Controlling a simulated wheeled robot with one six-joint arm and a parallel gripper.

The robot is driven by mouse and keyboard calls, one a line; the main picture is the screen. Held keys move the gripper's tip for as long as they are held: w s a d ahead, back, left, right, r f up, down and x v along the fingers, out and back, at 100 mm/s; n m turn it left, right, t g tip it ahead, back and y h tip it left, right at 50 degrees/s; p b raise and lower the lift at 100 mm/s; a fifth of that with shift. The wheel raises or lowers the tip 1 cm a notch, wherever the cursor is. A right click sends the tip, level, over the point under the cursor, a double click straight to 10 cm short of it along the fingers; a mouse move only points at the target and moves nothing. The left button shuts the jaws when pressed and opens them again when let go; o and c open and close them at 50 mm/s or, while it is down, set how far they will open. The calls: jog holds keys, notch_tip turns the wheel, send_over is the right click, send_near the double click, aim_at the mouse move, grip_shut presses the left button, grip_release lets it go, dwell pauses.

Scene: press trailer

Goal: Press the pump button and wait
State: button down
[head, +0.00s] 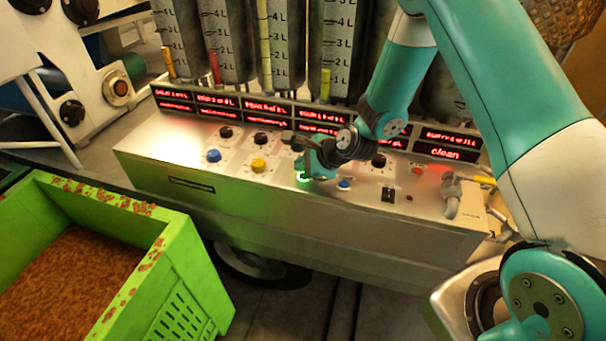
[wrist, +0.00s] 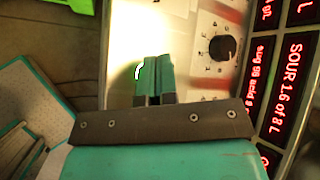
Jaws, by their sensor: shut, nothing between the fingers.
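The metal control panel (head: 200,135) carries a row of coloured push buttons with black knobs behind them. A blue button (head: 213,155), a yellow button (head: 258,164) and another blue button (head: 344,184) show in the head view. My gripper (head: 305,177) is shut and empty, pointing down at the panel between the yellow button and the right blue one. A bright white arc shows at its fingertips, with a green glow beside it; it also shows in the wrist view (wrist: 138,70). The fingers hide what lies under them, and I cannot tell whether they touch it.
Red displays (head: 265,112) run along the panel's back, below graduated cylinders (head: 278,60). A black knob (wrist: 222,48) is close to my fingers. A grey valve handle (head: 451,195) stands at the panel's right. A green crate (head: 185,260) of brown material stands at front left.

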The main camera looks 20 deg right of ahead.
jog(key=shift+r+p, duration=2.1)
jog(key=shift+r, duration=0.45)
notch_tip(320, 180, up, 10)
jog(key=p, duration=0.8)
